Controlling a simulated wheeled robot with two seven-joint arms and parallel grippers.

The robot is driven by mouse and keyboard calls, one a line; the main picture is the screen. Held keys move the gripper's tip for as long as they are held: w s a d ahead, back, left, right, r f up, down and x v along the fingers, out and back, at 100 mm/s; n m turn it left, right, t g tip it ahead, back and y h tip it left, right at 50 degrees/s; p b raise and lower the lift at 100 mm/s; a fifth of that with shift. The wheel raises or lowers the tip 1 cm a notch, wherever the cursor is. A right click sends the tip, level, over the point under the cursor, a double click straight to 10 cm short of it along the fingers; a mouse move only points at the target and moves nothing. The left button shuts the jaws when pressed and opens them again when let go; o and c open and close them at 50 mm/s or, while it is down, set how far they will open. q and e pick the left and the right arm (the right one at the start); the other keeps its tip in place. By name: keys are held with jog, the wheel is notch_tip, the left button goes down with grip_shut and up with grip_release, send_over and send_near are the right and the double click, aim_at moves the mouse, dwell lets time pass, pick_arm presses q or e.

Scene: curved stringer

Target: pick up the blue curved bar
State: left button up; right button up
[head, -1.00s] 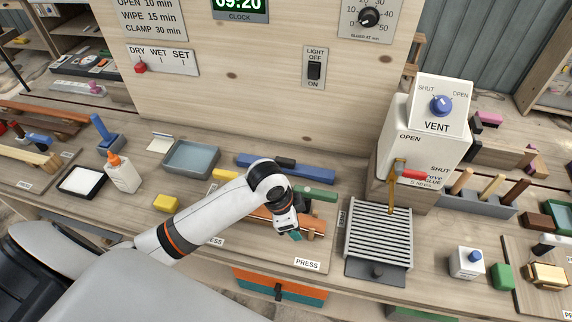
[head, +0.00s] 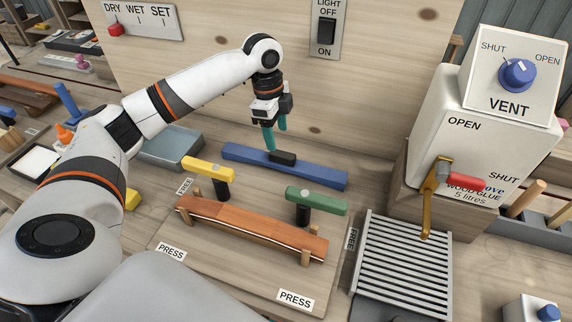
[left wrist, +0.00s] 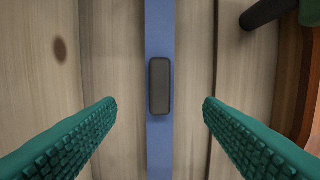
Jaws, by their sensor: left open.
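The blue curved bar (head: 320,176) lies on the bench at the foot of the wooden back panel, with a black block-shaped grip (head: 283,158) at its middle. In the left wrist view the bar (left wrist: 160,30) runs from top to bottom, with the black grip (left wrist: 159,86) near the centre. My left gripper (head: 276,142) is above the bar near the black grip, pointing down. Its teal fingers (left wrist: 157,110) are open, one on each side of the bar, with nothing between them that they touch. My right gripper is out of view.
A wooden press with an orange-brown curved strip (head: 250,226), a yellow-topped clamp (head: 208,168) and a green-topped clamp (head: 317,200) stands in front of the bar. A slatted grey rack (head: 405,265) and the white glue tank (head: 470,140) are to the right. A grey-blue tray (head: 170,146) is left.

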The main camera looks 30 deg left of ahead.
aim_at(282, 153)
pick_arm(q)
jog(key=f, duration=0.4)
jog(key=shift+d, duration=0.3)
jog(key=shift+w+d+f+p, duration=0.1)
jog(key=shift+d+f+p, duration=0.05)
jog(key=shift+f, duration=0.85)
jog(key=shift+w+d+f+p, duration=0.1)
jog(key=shift+d+f+p, duration=0.1)
jog(key=shift+f, duration=0.75)
jog(key=shift+d+f+p, duration=0.15)
jog(key=shift+f, duration=0.85)
jog(key=shift+r, duration=0.1)
jog(key=c, duration=1.2)
